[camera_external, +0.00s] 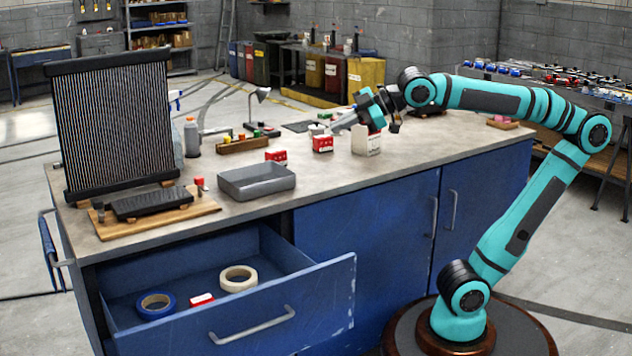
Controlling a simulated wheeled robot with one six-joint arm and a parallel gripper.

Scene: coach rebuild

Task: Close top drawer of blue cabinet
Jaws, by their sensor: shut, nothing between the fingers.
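The blue cabinet (366,230) stands under a grey worktop. Its top drawer (325,291) at the left is pulled well out toward the camera, with a grey bar handle (252,326) on its front. A blue tape roll (156,304), a cream tape roll (238,278) and a small red and white box (202,299) lie inside. My gripper (336,128) is shut and empty above the worktop, pointing left. It is far from the drawer, behind and above it. A red and white box (322,143) is just below the fingers; I cannot tell whether they touch.
The space in front of the right cabinet doors is partly taken by my base.

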